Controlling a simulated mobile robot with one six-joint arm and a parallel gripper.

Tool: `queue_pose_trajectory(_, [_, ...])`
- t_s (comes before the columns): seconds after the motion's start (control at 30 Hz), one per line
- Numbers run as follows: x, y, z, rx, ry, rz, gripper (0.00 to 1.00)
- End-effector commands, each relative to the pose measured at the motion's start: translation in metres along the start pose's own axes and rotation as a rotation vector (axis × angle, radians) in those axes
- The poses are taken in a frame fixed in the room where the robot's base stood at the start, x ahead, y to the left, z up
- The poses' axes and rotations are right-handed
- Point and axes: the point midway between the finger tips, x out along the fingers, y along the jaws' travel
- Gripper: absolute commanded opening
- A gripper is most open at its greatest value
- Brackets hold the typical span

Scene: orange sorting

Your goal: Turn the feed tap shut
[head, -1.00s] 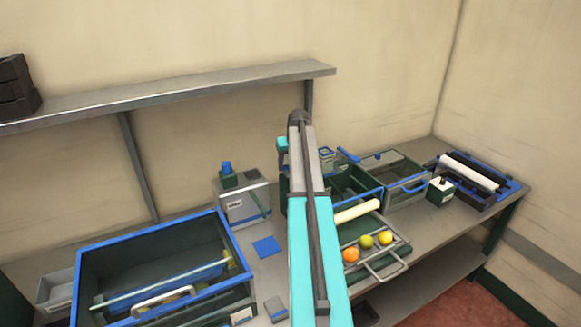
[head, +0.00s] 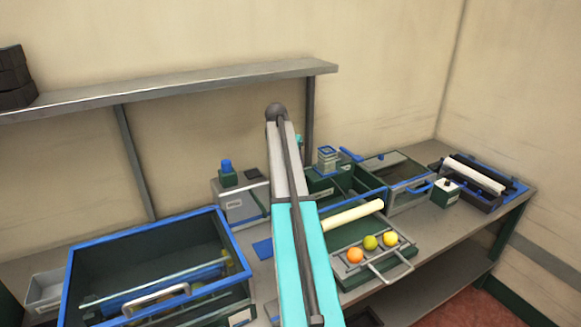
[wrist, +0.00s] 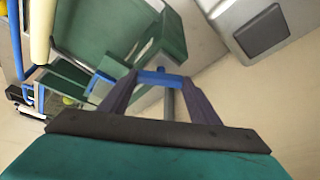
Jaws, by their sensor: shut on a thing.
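The feed tap's blue bar handle (wrist: 153,76) shows in the middle of the wrist view, on a grey stem (wrist: 169,102). My gripper (wrist: 160,80) has its two dark fingers on either end of the handle and is shut on it. The handle lies nearly level across the wrist picture. In the head view my own arm covers the gripper and the tap. How far the tap is turned I cannot tell.
A grey box with a dark square top (wrist: 258,32) is close by on the upper right of the wrist view. In the head view, a green compartment bin (head: 345,190) and a rack with several fruits (head: 340,268) are right of my arm. A blue-rimmed crate (head: 70,275) is left.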

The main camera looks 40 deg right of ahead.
Motion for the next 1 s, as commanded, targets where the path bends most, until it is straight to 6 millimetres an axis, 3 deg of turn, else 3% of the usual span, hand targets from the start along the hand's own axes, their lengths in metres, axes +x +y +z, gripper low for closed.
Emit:
queue_pose_trajectory(0.53, [0.0022,-0.0063,0.0000,0.410,-0.003,0.169,0.34])
queue_pose_trajectory(1.0, [0.0001,-0.0064,0.0003,0.530,-0.003,0.217,0.34])
